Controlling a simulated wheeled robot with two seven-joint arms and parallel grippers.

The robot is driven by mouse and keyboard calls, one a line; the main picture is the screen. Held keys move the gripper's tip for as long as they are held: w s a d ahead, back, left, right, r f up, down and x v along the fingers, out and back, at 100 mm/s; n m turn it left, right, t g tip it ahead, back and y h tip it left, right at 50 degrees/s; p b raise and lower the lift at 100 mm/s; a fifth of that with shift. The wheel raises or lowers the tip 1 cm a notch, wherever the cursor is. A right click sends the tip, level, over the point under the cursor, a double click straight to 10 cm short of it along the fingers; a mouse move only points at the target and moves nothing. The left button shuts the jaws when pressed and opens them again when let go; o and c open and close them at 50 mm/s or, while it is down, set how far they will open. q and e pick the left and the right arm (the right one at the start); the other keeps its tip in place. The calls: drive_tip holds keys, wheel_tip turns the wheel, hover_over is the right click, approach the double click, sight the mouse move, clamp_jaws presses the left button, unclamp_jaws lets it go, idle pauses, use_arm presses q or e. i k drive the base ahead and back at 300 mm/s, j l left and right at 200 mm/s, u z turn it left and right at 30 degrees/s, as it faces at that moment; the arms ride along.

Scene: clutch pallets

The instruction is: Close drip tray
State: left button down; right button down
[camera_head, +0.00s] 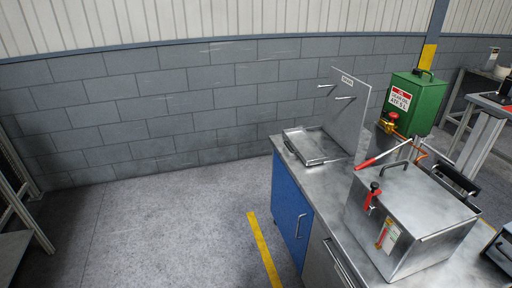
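A shallow metal tray (318,147) lies on the steel worktop (300,172), at the foot of an upright grey panel (350,112) with two pegs. Its floor shows from above, and a dark handle is at its left edge. I cannot tell whether this is the drip tray. A steel box (408,218) with a lid, a red-knobbed lever and a label stands nearer on the same worktop. Neither of my grippers is in view.
A blue cabinet door (291,210) with a handle is under the worktop. A green tank (412,101) stands behind the box. Grey frames stand at the far left (14,215) and right (478,128). Open floor (150,225) lies left of the yellow line (263,250).

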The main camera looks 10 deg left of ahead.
sight(310, 153)
drive_tip(key=i+j+z, duration=0.2)
drive_tip(key=i, duration=0.35)
drive_tip(key=i+j+z, duration=0.25)
drive_tip(key=i, duration=0.25)
